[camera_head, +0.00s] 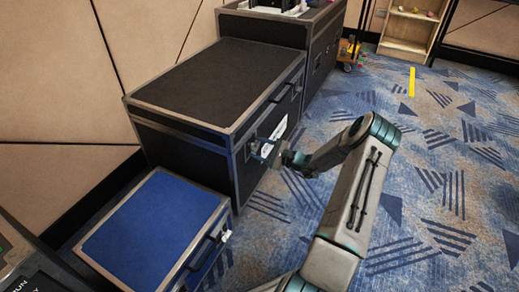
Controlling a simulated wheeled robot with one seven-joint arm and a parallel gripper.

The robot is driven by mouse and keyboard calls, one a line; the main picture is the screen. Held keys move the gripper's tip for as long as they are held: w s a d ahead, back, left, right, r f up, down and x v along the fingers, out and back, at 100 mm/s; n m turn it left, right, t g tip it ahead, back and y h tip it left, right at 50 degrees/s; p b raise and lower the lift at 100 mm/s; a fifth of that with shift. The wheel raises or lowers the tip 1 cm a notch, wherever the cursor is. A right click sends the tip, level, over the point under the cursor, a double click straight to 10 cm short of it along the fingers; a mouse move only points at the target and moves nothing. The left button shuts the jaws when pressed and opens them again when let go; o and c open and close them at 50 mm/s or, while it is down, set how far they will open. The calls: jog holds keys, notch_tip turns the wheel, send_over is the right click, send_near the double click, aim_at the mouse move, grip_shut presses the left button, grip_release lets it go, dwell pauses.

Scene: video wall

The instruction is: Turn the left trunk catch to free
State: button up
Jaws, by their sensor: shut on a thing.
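A large black trunk (215,85) with metal edging stands against the wall, its front facing right. My gripper (264,149) reaches in from the right to the left part of that front, below the lid edge. It is shut on the left trunk catch, which is small here and mostly hidden by the fingers. I cannot tell which way the catch is turned. A pale label (275,133) shows on the front just behind my gripper.
A dark handle (282,93) sticks out from the trunk's front. A lower blue-topped case (155,228) stands nearer, and another black case (322,40) stands beyond. A wheeled cart (350,54) and wooden shelf (408,32) are far back.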

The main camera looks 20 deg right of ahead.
jog(key=shift+f+n+b, duration=0.15)
jog(key=shift+n+b, duration=0.95)
jog(key=shift+n, duration=3.8)
jog(key=shift+s, duration=0.1)
jog(key=o, duration=1)
jog(key=p+v, duration=0.4)
jog(key=v, duration=1)
